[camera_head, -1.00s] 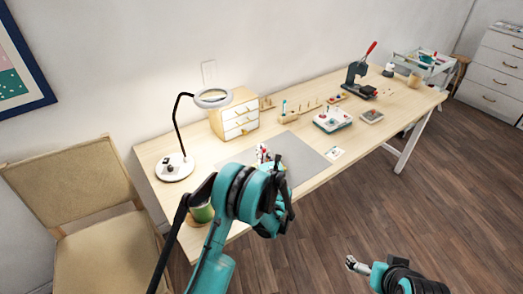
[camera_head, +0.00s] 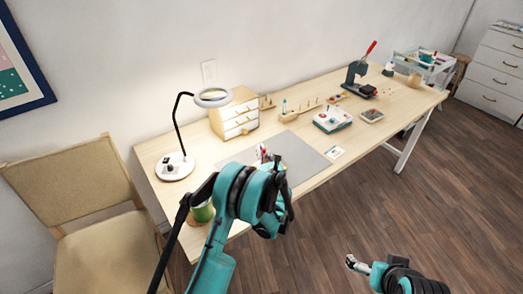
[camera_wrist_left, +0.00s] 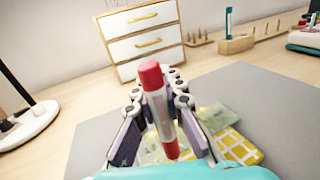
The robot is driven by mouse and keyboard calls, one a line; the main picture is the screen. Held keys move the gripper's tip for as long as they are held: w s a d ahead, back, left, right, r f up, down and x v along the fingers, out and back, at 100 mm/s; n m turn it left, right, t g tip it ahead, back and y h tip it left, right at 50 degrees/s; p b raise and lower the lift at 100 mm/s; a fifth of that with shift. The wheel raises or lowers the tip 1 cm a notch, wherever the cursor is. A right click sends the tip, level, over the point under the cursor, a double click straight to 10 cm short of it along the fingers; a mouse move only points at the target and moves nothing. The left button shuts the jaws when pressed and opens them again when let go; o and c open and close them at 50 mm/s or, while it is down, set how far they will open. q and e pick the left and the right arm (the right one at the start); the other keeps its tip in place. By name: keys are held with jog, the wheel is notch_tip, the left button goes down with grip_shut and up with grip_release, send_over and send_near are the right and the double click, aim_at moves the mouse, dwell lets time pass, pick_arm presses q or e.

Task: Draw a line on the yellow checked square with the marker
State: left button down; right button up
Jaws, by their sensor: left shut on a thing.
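The marker (camera_wrist_left: 162,110) has a white body with red at both ends. My left gripper (camera_wrist_left: 160,90) is shut on it and holds it nearly upright, slightly tilted. The yellow checked square (camera_wrist_left: 238,147) lies under and to the right of the gripper in the left wrist view, partly hidden by the fingers. The marker's lower red end appears over or at the cloth; I cannot tell whether it touches. In the head view my left arm hides most of this spot. My right gripper (camera_head: 352,263) is away from the table, over the floor, too small to read.
A grey mat (camera_head: 305,158) lies under the work. A small drawer cabinet (camera_head: 234,118) and a magnifier lamp (camera_head: 174,167) stand behind and left. A white-and-teal box (camera_head: 332,119) stands to the right.

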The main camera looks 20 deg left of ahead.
pick_arm(q)
jog(key=shift+w+d, duration=0.7)
jog(key=shift+w, duration=0.25)
jog(key=shift+w+d, duration=0.65)
jog(key=shift+w, duration=0.3)
jog(key=shift+w+d, duration=0.7)
jog(key=shift+w, duration=0.25)
dwell(3.5)
jog(key=shift+r, duration=0.2)
jog(key=shift+f, duration=0.25)
dwell(1.2)
